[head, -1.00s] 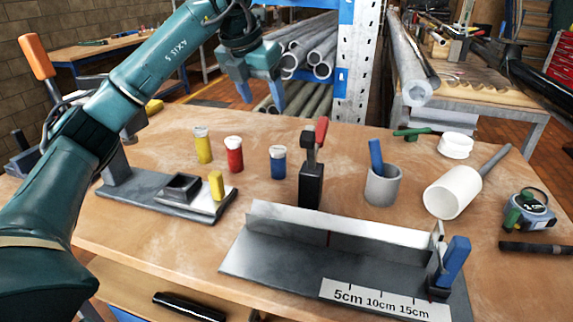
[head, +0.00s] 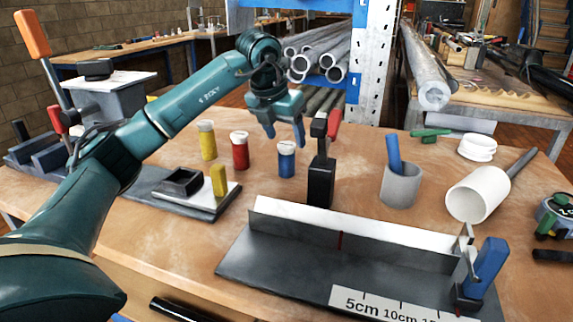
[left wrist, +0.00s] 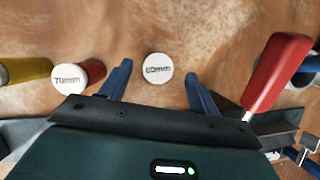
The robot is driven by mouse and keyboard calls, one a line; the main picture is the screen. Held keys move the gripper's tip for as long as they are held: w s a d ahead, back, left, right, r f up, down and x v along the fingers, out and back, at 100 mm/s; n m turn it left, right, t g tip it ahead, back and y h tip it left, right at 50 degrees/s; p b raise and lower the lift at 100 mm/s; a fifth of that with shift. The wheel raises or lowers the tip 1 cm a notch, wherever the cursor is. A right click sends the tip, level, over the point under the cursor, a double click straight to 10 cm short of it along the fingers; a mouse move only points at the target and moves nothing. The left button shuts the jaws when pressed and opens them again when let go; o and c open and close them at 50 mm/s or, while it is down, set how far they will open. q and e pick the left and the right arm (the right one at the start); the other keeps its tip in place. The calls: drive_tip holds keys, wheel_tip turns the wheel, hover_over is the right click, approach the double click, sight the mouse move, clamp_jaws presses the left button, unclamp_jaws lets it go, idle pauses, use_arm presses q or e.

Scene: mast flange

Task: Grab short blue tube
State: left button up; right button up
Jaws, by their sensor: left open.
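The short blue tube (head: 286,164) stands upright on the bench with a white cap on top. In the left wrist view its round, labelled white cap (left wrist: 158,68) shows from above, between the two fingers. My left gripper (head: 285,140) is open and empty, with its fingers pointing down close to the blue tube's top. In the left wrist view the fingers of my left gripper (left wrist: 158,80) lie on either side of the cap, with gaps. How far they are above it is hard to tell. My right gripper is not in view.
A red tube (head: 240,153) and a yellow tube (head: 207,142) stand left of the blue one. A black clamp with a red handle (head: 333,124) rises close on the right. A grey cup (head: 401,187) and a metal angle fixture (head: 270,245) stand nearby.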

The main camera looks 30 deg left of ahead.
sight(286, 144)
use_arm(q)
drive_tip(key=x, duration=0.4)
drive_tip(key=shift+f+b, duration=0.3)
drive_tip(key=shift+a+r, duration=0.1)
drive_tip(key=c, duration=1.1)
